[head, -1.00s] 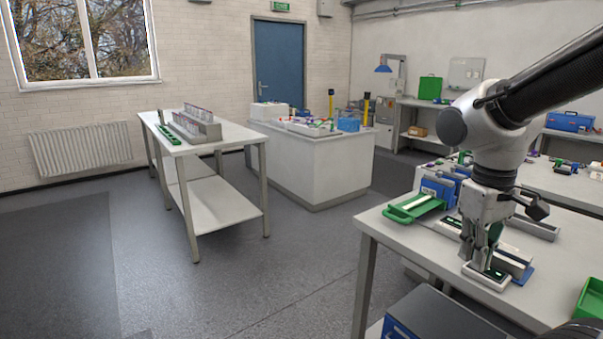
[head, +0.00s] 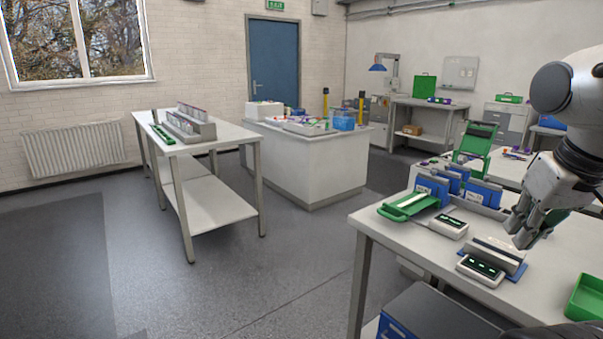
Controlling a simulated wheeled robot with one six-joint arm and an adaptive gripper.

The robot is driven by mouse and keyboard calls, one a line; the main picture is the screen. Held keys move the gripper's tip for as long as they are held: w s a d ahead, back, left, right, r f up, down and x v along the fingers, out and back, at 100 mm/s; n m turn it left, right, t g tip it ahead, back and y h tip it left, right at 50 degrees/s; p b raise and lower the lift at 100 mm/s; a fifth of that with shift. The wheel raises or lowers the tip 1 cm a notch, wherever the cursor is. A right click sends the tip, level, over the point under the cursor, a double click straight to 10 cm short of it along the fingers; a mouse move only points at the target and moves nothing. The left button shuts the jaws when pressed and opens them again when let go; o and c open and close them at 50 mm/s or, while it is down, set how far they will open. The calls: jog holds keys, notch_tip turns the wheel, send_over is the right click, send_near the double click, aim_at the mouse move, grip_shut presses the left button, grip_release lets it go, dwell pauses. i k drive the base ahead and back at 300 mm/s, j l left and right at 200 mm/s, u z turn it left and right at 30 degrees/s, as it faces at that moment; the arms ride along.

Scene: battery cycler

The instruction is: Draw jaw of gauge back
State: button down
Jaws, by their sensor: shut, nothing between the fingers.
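A light-coloured gauge with a dark lit display (head: 482,266) sits near the front edge of the bench on the right in the head view. A pale block-like part (head: 497,253) stands right behind the display, on a blue base (head: 519,268); I take it for the gauge's jaw, but it is too small to be sure. I cannot tell whether there is a gap between them. My gripper (head: 517,236) is shut and empty, tilted down, above and to the right of the gauge, apart from it in the picture.
A second device with a display (head: 447,227) and a green tray (head: 405,209) lie left of the gauge on the bench (head: 400,240). Several blue units (head: 484,195) stand behind. A green bin (head: 587,300) sits at the right front. Bare bench separates bin and gauge.

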aim_at(399, 211)
jog(key=z, duration=0.35)
jog(key=i+j+z, duration=0.15)
jog(key=z, duration=0.25)
jog(key=j+z, duration=0.1)
jog(key=z, duration=0.25)
jog(key=i+j+z, duration=0.25)
jog(key=j, duration=0.15)
jog(key=j+z, duration=0.2)
jog(key=j, duration=0.25)
jog(key=j+z, duration=0.25)
jog(key=j, duration=0.2)
jog(key=i+j, duration=0.1)
jog(key=j, duration=0.8)
jog(key=i, duration=0.05)
